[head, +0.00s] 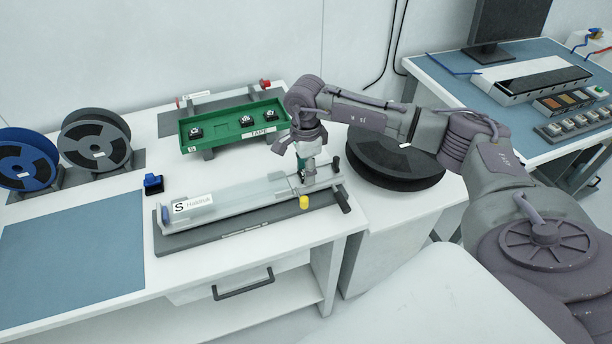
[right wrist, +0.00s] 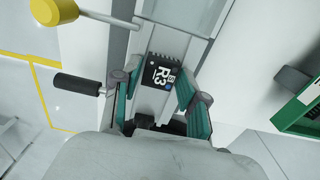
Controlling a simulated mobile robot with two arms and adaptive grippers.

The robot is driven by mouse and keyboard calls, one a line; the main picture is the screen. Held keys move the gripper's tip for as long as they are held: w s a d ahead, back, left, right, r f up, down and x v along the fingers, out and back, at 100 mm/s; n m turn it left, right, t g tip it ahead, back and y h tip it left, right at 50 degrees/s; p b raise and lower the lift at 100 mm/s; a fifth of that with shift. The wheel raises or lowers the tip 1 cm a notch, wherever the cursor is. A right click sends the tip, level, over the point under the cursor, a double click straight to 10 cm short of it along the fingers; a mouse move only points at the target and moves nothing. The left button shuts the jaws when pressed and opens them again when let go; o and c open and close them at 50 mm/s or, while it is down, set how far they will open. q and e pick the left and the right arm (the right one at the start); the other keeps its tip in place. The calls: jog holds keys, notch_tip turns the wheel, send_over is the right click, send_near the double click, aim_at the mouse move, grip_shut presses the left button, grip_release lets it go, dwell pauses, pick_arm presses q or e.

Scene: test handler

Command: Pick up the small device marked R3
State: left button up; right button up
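The small black device marked R3 (right wrist: 160,74) sits in a pale grey channel in the right wrist view, its white lettering facing the camera. In the head view the gripper largely hides that spot, at the right end of the clear-covered track (head: 245,196). My right gripper (head: 304,175) points down there. In the right wrist view its teal-padded fingers (right wrist: 157,92) are apart, one on each side of the device. A gap shows on the left; the right finger is very close, and I cannot tell if it touches. My left gripper is not in view.
A yellow knob (head: 304,202) and a black handle (head: 342,198) stick out by the track. Behind it is a green tray (head: 225,137) with several small black devices. Left are a small blue object (head: 153,184), reels and a clear blue mat (head: 75,245). A black reel (head: 395,170) lies right.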

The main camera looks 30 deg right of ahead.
jog(key=c, duration=0.5)
jog(key=shift+r+p, duration=1.45)
jog(key=shift+r, duration=1.05)
jog(key=shift+c, duration=0.2)
